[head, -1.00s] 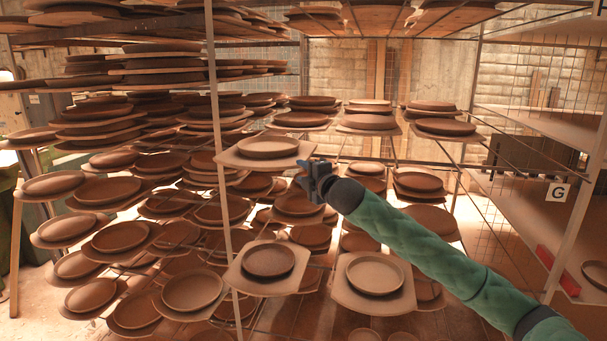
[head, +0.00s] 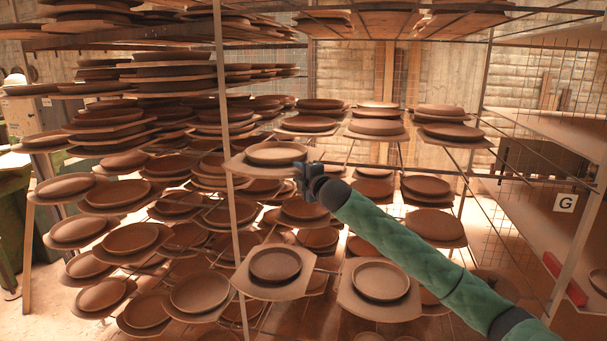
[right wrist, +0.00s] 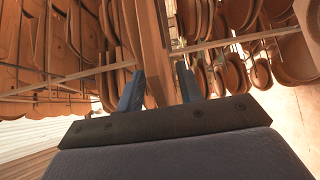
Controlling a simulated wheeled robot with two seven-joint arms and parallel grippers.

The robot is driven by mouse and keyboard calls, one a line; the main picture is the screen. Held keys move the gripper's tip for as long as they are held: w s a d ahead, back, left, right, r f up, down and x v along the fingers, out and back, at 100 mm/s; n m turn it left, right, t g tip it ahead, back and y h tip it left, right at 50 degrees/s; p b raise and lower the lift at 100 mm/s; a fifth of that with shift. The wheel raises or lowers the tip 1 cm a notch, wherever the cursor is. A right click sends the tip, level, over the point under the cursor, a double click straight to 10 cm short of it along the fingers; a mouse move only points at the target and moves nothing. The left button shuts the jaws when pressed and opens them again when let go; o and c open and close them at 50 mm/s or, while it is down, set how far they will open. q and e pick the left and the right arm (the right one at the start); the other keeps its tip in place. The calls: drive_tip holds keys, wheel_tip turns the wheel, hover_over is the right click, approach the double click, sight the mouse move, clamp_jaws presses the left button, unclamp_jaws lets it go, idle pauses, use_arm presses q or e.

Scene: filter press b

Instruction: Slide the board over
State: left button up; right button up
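The board (head: 236,163) is a pale, thin slab with a round brown plate (head: 275,153) on it, at the middle of the rack beside an upright post. My right gripper (head: 305,178) is at the board's right-hand edge. In the right wrist view, the two blue fingers of the gripper (right wrist: 160,87) stand apart. A brown board edge (right wrist: 155,60) runs between them; I see no clear grip on it. The exact contact is hidden in the head view by the gripper's own body. My left gripper is not in view.
Stacked plates on boards (head: 377,127) stand behind. A thin rack post (head: 228,120) rises close to the board. A shelf with a sign G (head: 565,203) is at the right.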

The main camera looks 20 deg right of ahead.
drive_tip(key=shift+w, duration=0.2)
clamp_jaws()
drive_tip(key=shift+d+f, duration=0.1)
